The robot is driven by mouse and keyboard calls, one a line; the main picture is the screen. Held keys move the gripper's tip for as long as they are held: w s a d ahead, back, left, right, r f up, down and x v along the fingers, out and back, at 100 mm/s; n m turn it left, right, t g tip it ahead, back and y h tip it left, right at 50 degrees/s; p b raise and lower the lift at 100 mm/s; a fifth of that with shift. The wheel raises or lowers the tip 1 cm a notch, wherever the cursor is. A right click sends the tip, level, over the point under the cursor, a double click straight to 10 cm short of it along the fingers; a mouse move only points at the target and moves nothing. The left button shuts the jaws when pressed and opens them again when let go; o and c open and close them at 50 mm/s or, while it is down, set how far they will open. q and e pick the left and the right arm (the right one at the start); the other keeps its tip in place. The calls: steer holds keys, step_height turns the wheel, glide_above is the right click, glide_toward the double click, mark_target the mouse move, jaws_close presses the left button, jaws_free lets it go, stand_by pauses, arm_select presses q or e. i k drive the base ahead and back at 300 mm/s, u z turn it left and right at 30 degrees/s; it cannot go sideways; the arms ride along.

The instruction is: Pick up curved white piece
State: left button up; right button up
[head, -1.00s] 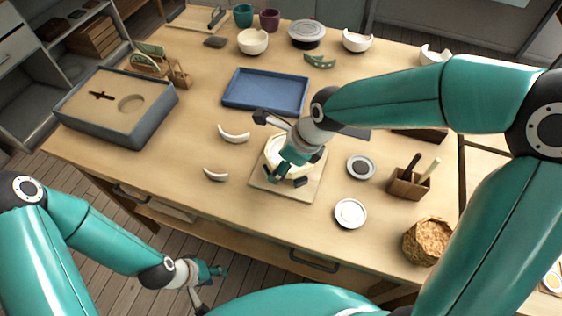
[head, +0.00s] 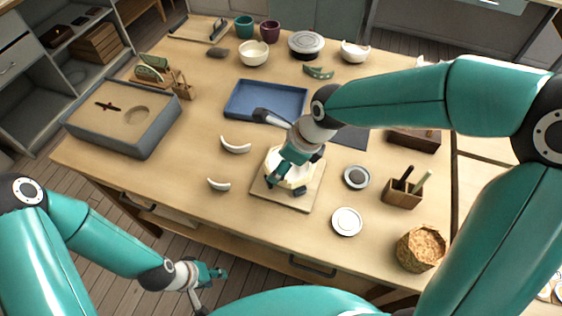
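Two curved white pieces lie on the table left of the wooden board (head: 304,200): a larger one (head: 235,147) and a smaller one (head: 218,185) nearer the front edge. A whitish broken bowl (head: 275,160) sits on the board, largely hidden by my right gripper (head: 285,187). That gripper points down at the bowl with its fingertips apart; whether it grips the bowl is unclear. My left gripper (head: 211,290) is low at the left, off the table's front edge, with its fingers apart and empty.
A blue tray (head: 240,105) lies behind the board. A grey sand box (head: 140,140) stands at the left. Two round dishes (head: 347,222), a tool holder (head: 403,197) and a fibre-filled basket (head: 420,249) are at the right. Bowls and cups line the back.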

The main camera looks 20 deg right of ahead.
mark_target(238, 150)
steer(key=k, duration=1)
